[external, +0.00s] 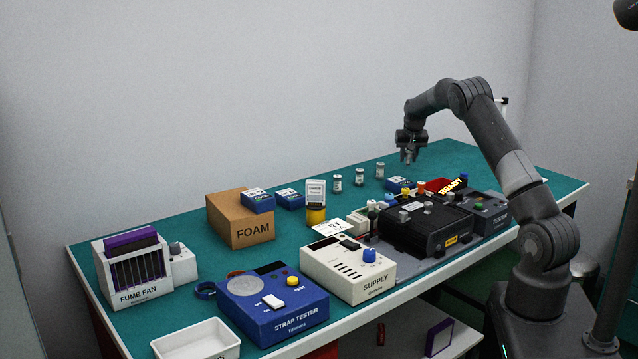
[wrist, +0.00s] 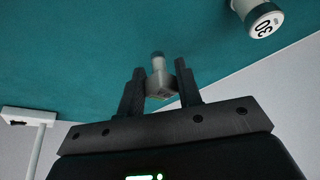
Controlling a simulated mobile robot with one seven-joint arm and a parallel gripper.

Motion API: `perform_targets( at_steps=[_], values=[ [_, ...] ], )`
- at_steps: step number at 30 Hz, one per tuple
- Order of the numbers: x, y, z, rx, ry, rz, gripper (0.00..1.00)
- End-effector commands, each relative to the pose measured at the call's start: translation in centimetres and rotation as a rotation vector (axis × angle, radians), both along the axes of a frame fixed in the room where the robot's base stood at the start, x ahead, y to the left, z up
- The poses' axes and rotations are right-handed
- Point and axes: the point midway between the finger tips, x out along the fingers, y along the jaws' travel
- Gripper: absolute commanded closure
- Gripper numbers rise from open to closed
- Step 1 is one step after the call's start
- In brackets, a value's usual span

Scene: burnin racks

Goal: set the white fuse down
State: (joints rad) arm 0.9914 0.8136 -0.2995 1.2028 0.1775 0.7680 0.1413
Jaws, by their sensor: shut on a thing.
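My gripper (external: 409,158) is raised over the far right part of the bench in the external view. In the wrist view my gripper (wrist: 159,82) is shut on a small pale cylinder, the white fuse (wrist: 158,63), whose end sticks out past the fingers. The fingers hide part of it. In the external view the fuse is too small and dark to make out. I cannot tell its exact height above the green mat.
Several small labelled canisters stand on the green bench top (external: 180,230), including one canister (external: 380,170) left of my gripper. The black tester unit (external: 430,229) stands nearer the front. The back right mat is clear.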

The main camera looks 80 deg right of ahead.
Motion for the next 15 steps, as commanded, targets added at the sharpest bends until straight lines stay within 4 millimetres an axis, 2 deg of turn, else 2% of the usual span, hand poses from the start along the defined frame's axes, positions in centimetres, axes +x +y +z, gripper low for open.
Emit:
perform_targets(
  at_steps=[4, 10, 15],
  values=[
    [0.2, 0.0, -1.0, 0.001, 0.001, 0.0, 0.9],
    [0.2, 0.0, -3.8, 0.002, 0.001, 0.0, 0.9],
    [0.2, 0.0, -4.1, -0.001, 0.0, 0.0, 0.9]
  ],
)
